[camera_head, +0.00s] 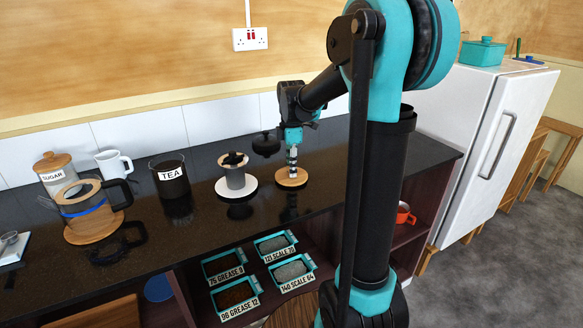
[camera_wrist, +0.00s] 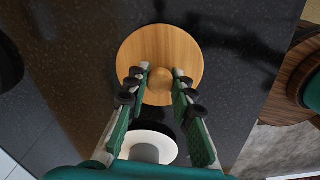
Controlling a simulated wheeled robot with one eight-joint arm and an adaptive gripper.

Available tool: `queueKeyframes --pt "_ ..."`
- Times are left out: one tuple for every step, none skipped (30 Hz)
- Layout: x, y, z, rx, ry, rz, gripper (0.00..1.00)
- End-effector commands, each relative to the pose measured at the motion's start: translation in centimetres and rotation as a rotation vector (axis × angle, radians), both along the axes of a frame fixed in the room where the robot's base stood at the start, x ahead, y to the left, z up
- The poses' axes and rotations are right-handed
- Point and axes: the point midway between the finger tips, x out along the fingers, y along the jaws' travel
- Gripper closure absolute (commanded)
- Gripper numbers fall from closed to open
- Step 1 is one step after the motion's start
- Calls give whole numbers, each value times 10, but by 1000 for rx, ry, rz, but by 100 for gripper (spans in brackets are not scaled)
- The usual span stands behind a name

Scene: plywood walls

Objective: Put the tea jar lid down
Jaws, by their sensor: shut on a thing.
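The tea jar lid is a round wooden disc with a knob; in the head view the lid (camera_head: 291,178) is at the black counter's surface, right of the white round base. In the wrist view the lid (camera_wrist: 160,48) lies below my fingers, its knob between the fingertips. My gripper (camera_head: 292,165) points straight down and is shut on the knob; it also shows in the wrist view (camera_wrist: 160,82). Whether the lid touches the counter is hard to tell. The black tea jar (camera_head: 170,176), labelled TEA, stands open to the left.
A dripper on a white base (camera_head: 236,184) stands just left of the lid. A white mug (camera_head: 113,163), a sugar jar (camera_head: 55,176) and a glass pot on a wooden board (camera_head: 92,228) stand further left. Labelled trays (camera_head: 232,293) sit lower, in front. Counter right of the lid is clear.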

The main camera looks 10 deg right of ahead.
Motion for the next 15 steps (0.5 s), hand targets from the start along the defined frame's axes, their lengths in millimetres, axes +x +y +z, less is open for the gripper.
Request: queueKeyframes --pt "0 0 0 0 0 0 100" --pt "0 0 0 0 0 0 100" --pt "0 0 -2 0 0 0 100" --pt "0 0 -2 0 0 0 100" --pt "0 0 -3 0 0 0 76" --pt "0 0 -2 0 0 0 71" --pt "0 0 -2 0 0 0 67" --pt "0 0 -2 0 0 0 63" --pt "0 0 -2 0 0 0 58" --pt "0 0 -2 0 0 0 56" --pt "0 0 -2 0 0 0 56" --pt "0 0 -2 0 0 0 56" --pt "0 0 -2 0 0 0 56" --pt "0 0 -2 0 0 0 56" --pt "0 0 -2 0 0 0 56"
